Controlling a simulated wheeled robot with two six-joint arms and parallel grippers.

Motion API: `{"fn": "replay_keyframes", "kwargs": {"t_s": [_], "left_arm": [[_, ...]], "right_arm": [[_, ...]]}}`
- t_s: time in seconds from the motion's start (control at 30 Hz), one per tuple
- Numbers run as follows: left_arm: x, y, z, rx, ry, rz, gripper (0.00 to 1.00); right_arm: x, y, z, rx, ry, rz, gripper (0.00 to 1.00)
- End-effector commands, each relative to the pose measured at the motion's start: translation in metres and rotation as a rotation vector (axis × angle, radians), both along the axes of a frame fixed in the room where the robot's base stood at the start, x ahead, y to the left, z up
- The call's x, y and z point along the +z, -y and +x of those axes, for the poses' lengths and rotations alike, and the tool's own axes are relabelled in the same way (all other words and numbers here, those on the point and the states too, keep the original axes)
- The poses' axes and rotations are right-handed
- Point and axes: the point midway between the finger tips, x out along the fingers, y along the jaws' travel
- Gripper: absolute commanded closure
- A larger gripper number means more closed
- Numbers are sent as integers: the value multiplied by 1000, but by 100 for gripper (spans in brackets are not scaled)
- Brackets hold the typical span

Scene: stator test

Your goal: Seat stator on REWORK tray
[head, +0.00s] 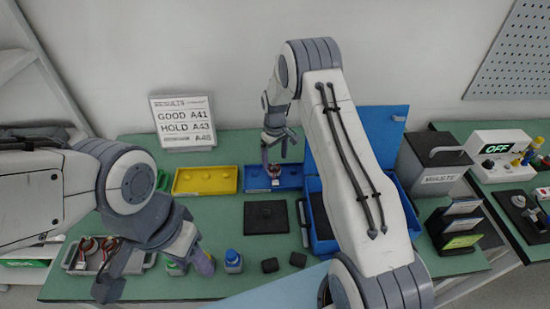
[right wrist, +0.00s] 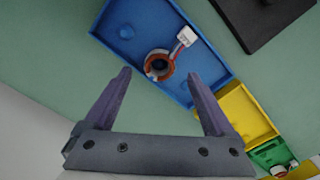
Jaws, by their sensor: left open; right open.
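A stator (right wrist: 152,72), a copper-coloured ring with a white connector (right wrist: 186,37), lies in the blue tray (right wrist: 121,50). Blue shows through the ring's centre; I cannot tell whether it sits around a peg. In the head view, the stator (head: 275,171) is in the blue tray (head: 256,184), below my right gripper (head: 281,145). The right gripper (right wrist: 160,90) is open and empty, its fingers apart from the stator. My left gripper (head: 158,272) is open and empty at the front left. The tray labels are not readable.
A yellow tray (head: 204,187) stands left of the blue one, with a green tray (head: 162,180) beyond. More stators (head: 88,246) lie in a grey tray at left. A black plate (head: 266,217), a blue bin (head: 322,244) and a waste box (head: 432,165) stand nearby.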

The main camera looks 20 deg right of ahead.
Motion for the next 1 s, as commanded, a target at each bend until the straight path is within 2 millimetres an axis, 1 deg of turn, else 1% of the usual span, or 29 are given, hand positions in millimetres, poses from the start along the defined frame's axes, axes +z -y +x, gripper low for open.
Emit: {"fn": "replay_keyframes", "kwargs": {"t_s": [0.23,0.37,0.47,0.6,0.8,0.9,1.0], "left_arm": [[0,0,0,1,0,0,50],[-3,0,0,1,0,0,50],[-9,0,0,1,0,0,50],[-16,0,0,0,0,0,50],[-23,0,0,0,0,0,50],[-25,0,0,0,0,0,50],[-25,0,0,0,0,0,50]], "right_arm": [[0,0,0,0,0,0,0],[7,0,1,0,1,-1,0],[22,0,1,0,4,0,0],[51,0,1,0,7,-1,0],[87,0,1,0,4,0,0],[98,0,1,0,3,0,0],[103,0,0,0,0,0,0]]}}
